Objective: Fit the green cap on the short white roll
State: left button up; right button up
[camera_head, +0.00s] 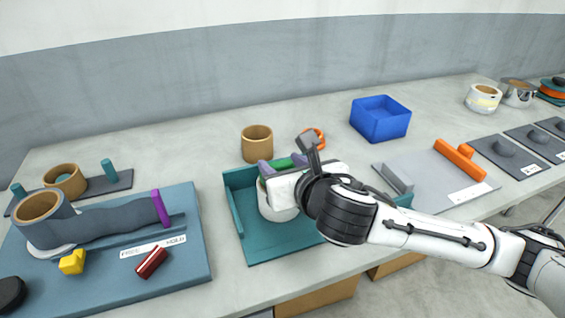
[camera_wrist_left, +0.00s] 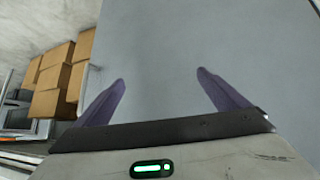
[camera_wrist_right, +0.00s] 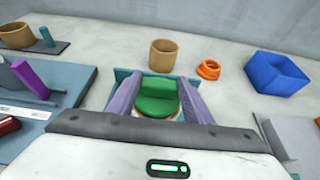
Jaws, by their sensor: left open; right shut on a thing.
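My right gripper (camera_wrist_right: 159,103) is shut on the green cap (camera_wrist_right: 158,97), which sits between the purple fingers in the right wrist view. In the head view the cap (camera_head: 281,164) is mostly hidden by the gripper. The short white roll (camera_head: 272,208) stands in a teal tray (camera_head: 262,248), directly below the gripper and partly covered by it. The cap is at the top of the roll; I cannot tell whether it is seated. My left gripper (camera_wrist_left: 160,90) is open and empty in the left wrist view, over a plain grey surface.
A tan ring (camera_head: 257,146), an orange ring (camera_head: 316,137) and a blue bin (camera_head: 381,122) stand behind the tray. A blue board (camera_head: 185,262) with a grey holder is at left. A grey plate (camera_head: 425,175) with an orange bar (camera_head: 460,160) is at right.

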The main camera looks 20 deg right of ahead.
jog(key=shift+f, duration=0.55)
dwell(0.6)
jog(key=o, duration=0.8)
jog(key=shift+c, duration=0.2)
jog(key=shift+s+r+p, duration=0.35)
jog(key=shift+s+p, duration=0.25)
jog(key=p+v, duration=0.3)
jog(key=v, duration=0.6)
jog(key=shift+s, duration=0.35)
